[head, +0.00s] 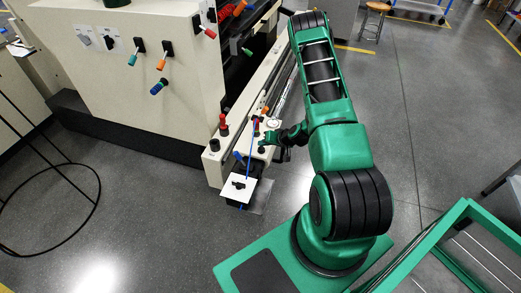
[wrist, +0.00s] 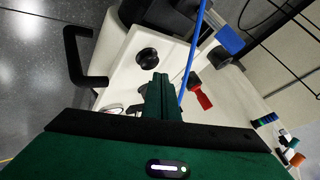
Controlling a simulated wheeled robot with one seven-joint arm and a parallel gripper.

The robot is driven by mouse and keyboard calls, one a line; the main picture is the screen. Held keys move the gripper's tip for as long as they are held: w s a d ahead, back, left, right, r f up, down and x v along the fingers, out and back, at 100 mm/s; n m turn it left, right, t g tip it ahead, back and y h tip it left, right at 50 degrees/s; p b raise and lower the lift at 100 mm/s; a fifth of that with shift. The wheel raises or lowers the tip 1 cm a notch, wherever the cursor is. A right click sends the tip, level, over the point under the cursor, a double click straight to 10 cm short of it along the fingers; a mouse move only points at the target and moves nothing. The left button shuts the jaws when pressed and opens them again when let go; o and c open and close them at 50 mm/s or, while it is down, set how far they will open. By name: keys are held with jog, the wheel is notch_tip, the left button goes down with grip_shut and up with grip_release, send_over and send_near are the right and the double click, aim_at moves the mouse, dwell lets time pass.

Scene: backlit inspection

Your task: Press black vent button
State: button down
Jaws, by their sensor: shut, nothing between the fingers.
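A round black button (wrist: 147,57) sits on a cream panel (wrist: 125,75) in the wrist view. In the head view a small dark button (head: 261,149) shows on the cream machine ledge, close to my gripper. My gripper (wrist: 162,76) is shut and empty. In the wrist view its fingertips are just below and to the right of the black button. I cannot tell whether they touch the panel. In the head view my gripper (head: 268,140) reaches over the ledge from the right. No label on the button is readable.
A blue cable (wrist: 191,55) runs close to my fingertips on the right. A red switch (wrist: 202,93) and a blue one (wrist: 230,40) stand beyond it. A black handle (wrist: 80,58) is at the left. A white switch plate (head: 239,187) stands at the ledge's near end.

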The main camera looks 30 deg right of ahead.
aim_at(263, 150)
jog(key=shift+f, duration=0.15)
jog(key=shift+f, duration=0.25)
jog(key=shift+f, duration=0.35)
dwell(1.2)
jog(key=shift+s+r, duration=0.1)
jog(key=shift+r, duration=0.7)
jog(key=shift+r, duration=2.5)
jog(key=shift+r, duration=0.1)
